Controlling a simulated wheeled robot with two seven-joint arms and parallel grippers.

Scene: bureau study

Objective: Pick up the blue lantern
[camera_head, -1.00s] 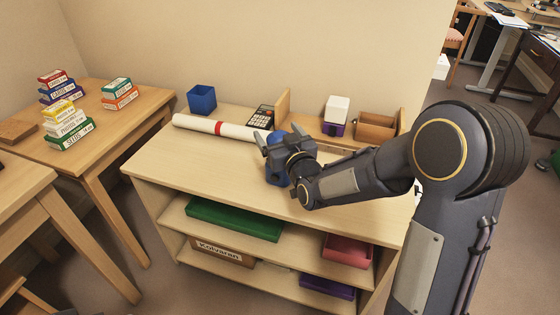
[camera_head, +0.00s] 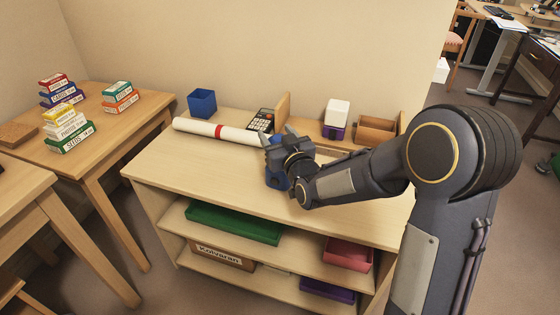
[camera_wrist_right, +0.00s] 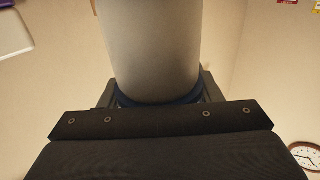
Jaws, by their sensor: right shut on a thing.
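The blue lantern (camera_head: 275,178) stands on the top of the light wood shelf unit (camera_head: 190,163), mostly hidden behind my right gripper (camera_head: 278,141). The fingers are shut on the lantern's upper part. In the right wrist view a pale grey cylinder with a dark blue rim (camera_wrist_right: 155,100), apparently part of the lantern, sits between the two fingers. The lantern's base seems to be at the shelf top; I cannot tell whether it touches. My left gripper is not in view.
A rolled white paper with a red band (camera_head: 218,131) lies just behind the lantern. A blue cup (camera_head: 202,103), a calculator (camera_head: 261,119), a white-and-purple box (camera_head: 336,117) and a wooden box (camera_head: 377,128) stand along the back. The shelf top's left front is clear.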

